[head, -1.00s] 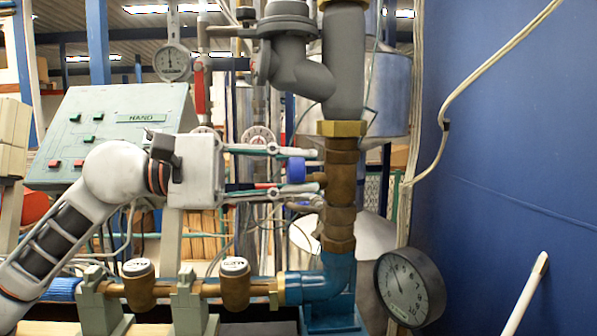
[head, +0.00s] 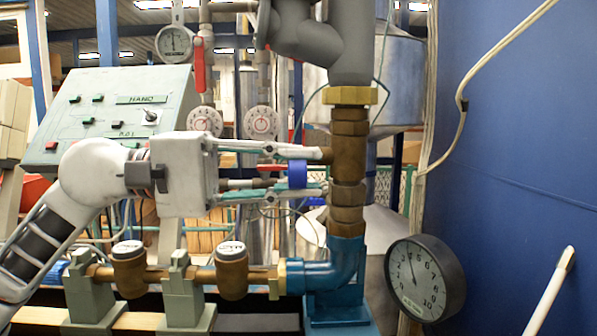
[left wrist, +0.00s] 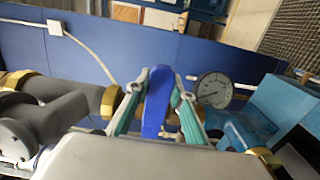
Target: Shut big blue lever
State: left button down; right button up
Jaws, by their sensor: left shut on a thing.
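The big blue lever (head: 297,174) stands out from the left side of the brown vertical pipe (head: 347,158) in the head view. In the left wrist view the blue lever (left wrist: 157,103) is a long blue handle lying between my two fingers. My left gripper (head: 318,171) reaches in from the left, one finger above the lever and one below it. It is shut on the lever, and the left wrist view shows the fingertips (left wrist: 161,82) close on both sides of it. My right gripper is in neither view.
A round pressure gauge (head: 425,278) is at the lower right of the pipe. Brass meters (head: 232,270) sit on the low pipe below my arm. A green control panel (head: 112,115) stands behind my arm. A blue wall (head: 515,140) closes the right side.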

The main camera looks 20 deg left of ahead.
pick_arm(q)
jog(key=shift+f, duration=0.2)
jog(key=c, duration=1.7)
grip_release()
jog(key=shift+r, duration=0.1)
jog(key=shift+a, duration=0.15)
jog(key=shift+v, duration=5.9)
jog(key=shift+s, duration=0.1)
